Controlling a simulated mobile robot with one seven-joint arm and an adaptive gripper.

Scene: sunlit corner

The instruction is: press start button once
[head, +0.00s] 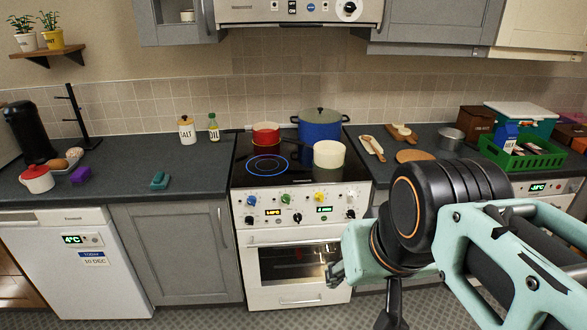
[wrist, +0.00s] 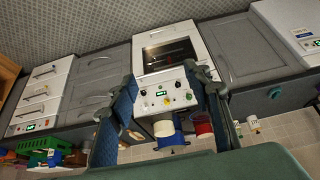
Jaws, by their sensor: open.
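No button that I can read as "start" shows, so I cannot tell which control it is. The white cooker (head: 295,230) has a control panel (head: 300,205) with several knobs, some with coloured marks, and two lit displays. The panel also shows in the wrist view (wrist: 170,95), which is upside down, between my fingers. My gripper (head: 338,273) is in front of the cooker, low before the oven door in the head view, partly hidden by my own arm. In the wrist view my gripper (wrist: 160,78) is open, its two fingers wide apart with nothing between them.
A red pot (head: 266,133), blue pot (head: 320,127) and cream pot (head: 329,153) stand on the hob. The hood (head: 300,12) above has a knob and small buttons. White appliances with displays flank the cooker (head: 70,262) (head: 545,188). A green crate (head: 520,160) stands right.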

